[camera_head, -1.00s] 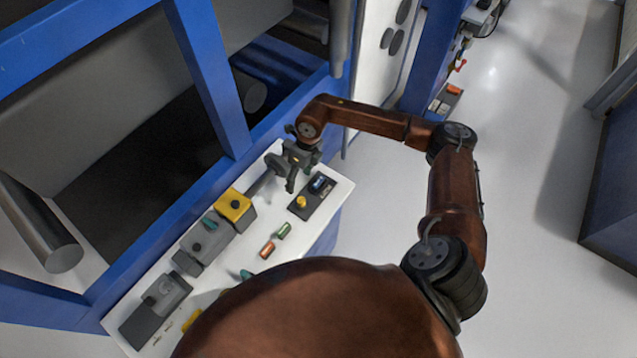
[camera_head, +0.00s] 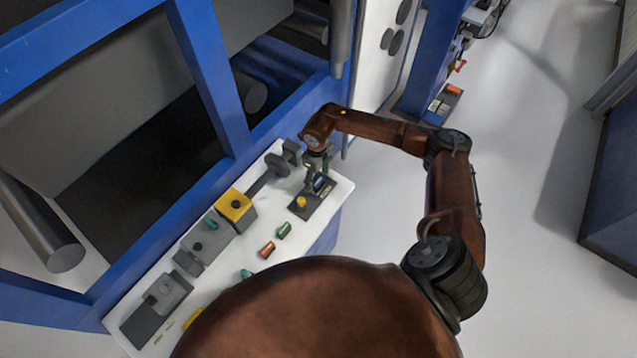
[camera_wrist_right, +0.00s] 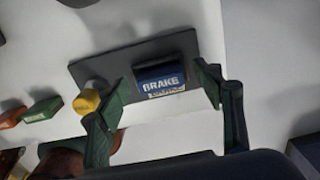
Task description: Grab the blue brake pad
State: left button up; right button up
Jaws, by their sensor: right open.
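The blue brake pad (camera_wrist_right: 161,80), with white "BRAKE" lettering, lies on a dark plate (camera_wrist_right: 110,68) in the right wrist view. My right gripper (camera_wrist_right: 160,108) is open, with one finger on each side of the pad and space between pad and fingers. In the head view the pad (camera_head: 321,182) is partly hidden by my right gripper (camera_head: 314,180), which points down over the dark plate at the right end of the white table. My left gripper does not show.
A yellow knob (camera_wrist_right: 86,101) stands on the same plate, close to one finger. Green (camera_head: 284,230) and orange (camera_head: 267,249) pieces lie on the white table (camera_head: 318,238). A yellow-topped box (camera_head: 235,205) and a grey shaft with discs (camera_head: 270,173) stand left of the gripper.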

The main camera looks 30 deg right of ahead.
jog(key=shift+c, duration=0.7)
jog(key=c, duration=1.2)
jog(key=shift+r, duration=0.15)
